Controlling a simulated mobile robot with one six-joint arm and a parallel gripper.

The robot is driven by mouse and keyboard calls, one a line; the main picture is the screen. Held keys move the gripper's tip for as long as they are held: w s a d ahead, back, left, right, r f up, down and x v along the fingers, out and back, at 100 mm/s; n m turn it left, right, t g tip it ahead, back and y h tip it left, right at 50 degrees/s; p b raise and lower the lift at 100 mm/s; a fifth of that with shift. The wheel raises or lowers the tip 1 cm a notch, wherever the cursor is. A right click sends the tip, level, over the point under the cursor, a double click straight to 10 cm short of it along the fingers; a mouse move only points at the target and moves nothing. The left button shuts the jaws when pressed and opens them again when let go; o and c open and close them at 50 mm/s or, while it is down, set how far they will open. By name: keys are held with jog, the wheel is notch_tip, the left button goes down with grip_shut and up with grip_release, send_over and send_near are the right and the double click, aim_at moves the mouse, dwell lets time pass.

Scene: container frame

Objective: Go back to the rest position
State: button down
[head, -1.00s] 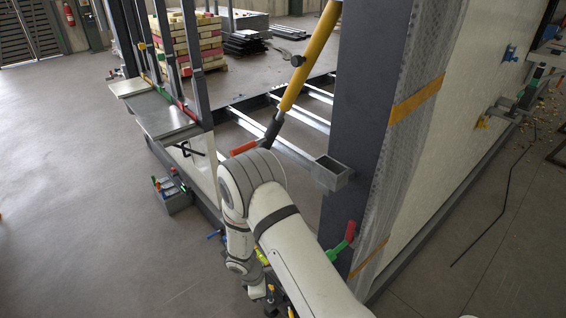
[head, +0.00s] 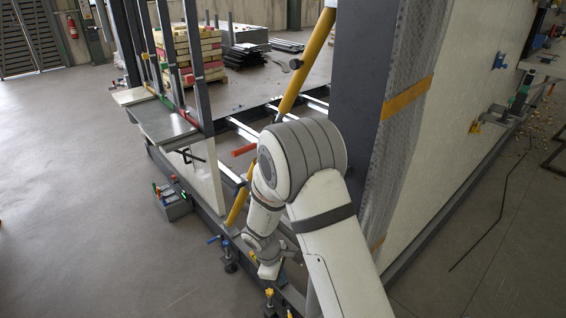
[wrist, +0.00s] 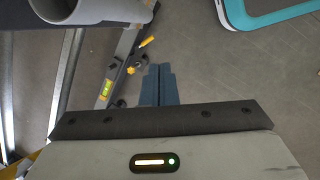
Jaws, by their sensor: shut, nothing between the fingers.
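My gripper shows in the wrist view (wrist: 158,84) with its two dark blue-grey fingers together and nothing between them. It points over the grey floor, beside a dark frame beam (wrist: 125,60). In the head view my white arm is bent, with its elbow high in front of the container frame and its wrist hanging lower. The fingers cannot be made out clearly in that view.
A yellow diagonal strut (head: 308,60) runs behind my arm. A dark post (head: 358,80) stands close to its right. A toolbox (head: 176,204) sits on the floor at left. Clamps (head: 230,262) line the lower beam.

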jog(key=s+d+r+m+b, duration=0.1)
jog(key=s+d+r+m, duration=0.1)
jog(key=d+r+m, duration=0.3)
jog(key=s+d+r+y+b, duration=0.1)
jog(key=s+d+r, duration=0.1)
jog(key=r, duration=0.4)
jog(key=s+d+r+m+b, duration=0.1)
jog(key=s+d+r+m, duration=0.1)
jog(key=d+r+m, duration=0.3)
jog(key=s+d+r+m+t+y+b, duration=0.1)
jog(key=s+r+m, duration=0.1)
jog(key=s, duration=0.4)
jog(key=s+d+r+m+t+y+b, duration=0.1)
jog(key=s+d+r+m, duration=0.1)
jog(key=s+r, duration=0.3)
jog(key=shift+s+d+m, duration=0.3)
jog(key=shift+s, duration=0.5)
